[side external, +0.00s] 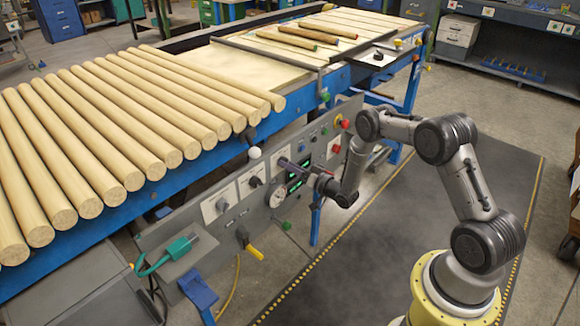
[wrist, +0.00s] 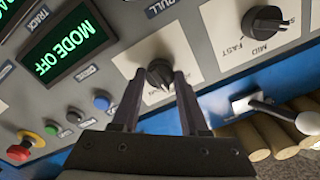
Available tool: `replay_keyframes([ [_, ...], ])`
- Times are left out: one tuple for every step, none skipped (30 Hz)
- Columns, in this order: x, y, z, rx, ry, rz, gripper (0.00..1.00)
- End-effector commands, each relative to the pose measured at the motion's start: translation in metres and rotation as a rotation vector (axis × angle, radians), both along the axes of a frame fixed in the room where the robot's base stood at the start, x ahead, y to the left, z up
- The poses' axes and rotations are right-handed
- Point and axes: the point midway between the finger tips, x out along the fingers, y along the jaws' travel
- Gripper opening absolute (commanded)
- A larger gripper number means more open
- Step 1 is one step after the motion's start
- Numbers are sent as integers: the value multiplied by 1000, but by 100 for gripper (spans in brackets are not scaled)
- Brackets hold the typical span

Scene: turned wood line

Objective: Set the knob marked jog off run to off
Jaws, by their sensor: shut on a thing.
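The black knob (wrist: 158,72) sits on a white plate (wrist: 150,48) on the grey control panel, in the middle of the wrist view. My gripper (wrist: 160,77) has one finger on each side of the knob and is shut on it. The lettering around the knob is mostly hidden by the fingers or too small to read. A display (wrist: 66,53) beside it shows MODE OFF in green. In the side view my gripper (side external: 284,163) reaches the panel front, and the knob is hidden there.
Another black knob (wrist: 264,22), marked MID and FAST, sits to the right. A red mushroom button (wrist: 20,149) and small blue and green buttons lie left. A white-tipped lever (wrist: 306,122) projects at right. Wooden rods (side external: 100,130) lie on the conveyor above the panel.

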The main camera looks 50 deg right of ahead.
Motion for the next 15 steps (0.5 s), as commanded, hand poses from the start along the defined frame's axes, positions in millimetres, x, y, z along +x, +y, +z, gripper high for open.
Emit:
replay_keyframes([
  [0, 0, 0, 17, 1, 1, 0],
  [0, 0, 0, 26, 1, 1, 0],
  [0, 0, 0, 37, 1, 1, 0],
  [0, 0, 0, 45, 1, 1, 0],
  [0, 0, 0, 51, 1, 1, 0],
  [0, 0, 0, 57, 1, 1, 0],
  [0, 0, 0, 61, 1, 1, 0],
  [0, 0, 0, 64, 1, 1, 0],
  [0, 0, 0, 68, 1, 1, 0],
  [0, 0, 0, 70, 1, 1, 0],
  [0, 0, 0, 71, 1, 1, 0],
  [0, 0, 0, 72, 1, 1, 0],
  [0, 0, 0, 72, 1, 1, 0],
  [0, 0, 0, 72, 1, 1, 0],
  [0, 0, 0, 72, 1, 1, 0],
])
